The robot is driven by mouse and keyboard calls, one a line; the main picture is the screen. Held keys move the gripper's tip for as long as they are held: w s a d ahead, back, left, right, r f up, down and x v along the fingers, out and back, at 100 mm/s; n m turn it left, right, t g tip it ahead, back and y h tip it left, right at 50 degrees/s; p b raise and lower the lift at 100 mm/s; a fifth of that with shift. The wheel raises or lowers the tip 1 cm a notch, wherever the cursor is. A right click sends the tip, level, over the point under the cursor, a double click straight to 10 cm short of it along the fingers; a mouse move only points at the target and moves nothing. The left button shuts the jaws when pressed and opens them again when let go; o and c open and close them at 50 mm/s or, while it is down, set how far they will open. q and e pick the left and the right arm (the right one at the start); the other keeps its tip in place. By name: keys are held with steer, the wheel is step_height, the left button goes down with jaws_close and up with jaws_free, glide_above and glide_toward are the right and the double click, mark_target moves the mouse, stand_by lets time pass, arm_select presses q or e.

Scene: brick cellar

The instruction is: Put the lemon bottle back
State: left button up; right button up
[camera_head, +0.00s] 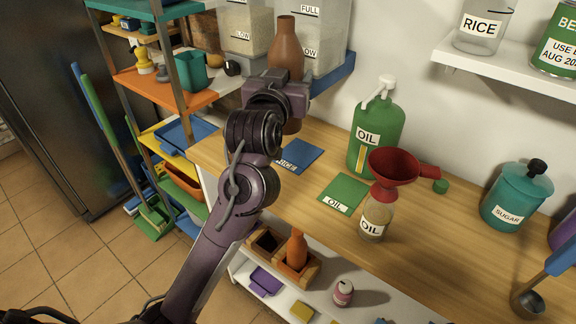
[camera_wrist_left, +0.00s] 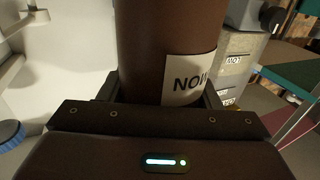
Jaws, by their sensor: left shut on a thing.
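The brown bottle (camera_head: 286,42) is upright in my left gripper (camera_head: 284,88), at the back left of the wooden worktop. The gripper is shut around its body. In the left wrist view the bottle (camera_wrist_left: 150,40) stands between the fingers (camera_wrist_left: 160,100), its white label partly hidden and upside down, with letters that fit the end of "LEMON". Its base shows below the gripper; I cannot tell if it touches the worktop. A wooden crate (camera_head: 311,272) on the shelf below holds a similar orange-brown bottle (camera_head: 297,252) in its right compartment; the left compartment looks dark and empty. My right gripper is not in view.
On the worktop (camera_head: 450,240) are a green oil jug (camera_head: 375,138), a red funnel (camera_head: 393,168) on a small oil bottle (camera_head: 374,220), blue (camera_head: 300,155) and green (camera_head: 343,194) mats, and a sugar jar (camera_head: 516,198). Clear bins (camera_head: 326,40) stand behind the held bottle.

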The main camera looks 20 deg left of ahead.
arm_select(q)
step_height(320, 180, down, 17)
stand_by(0.4)
steer(key=shift+f, duration=0.1)
steer(key=o, duration=1.2)
steer(key=shift+f, duration=0.1)
steer(key=shift+o, duration=0.7)
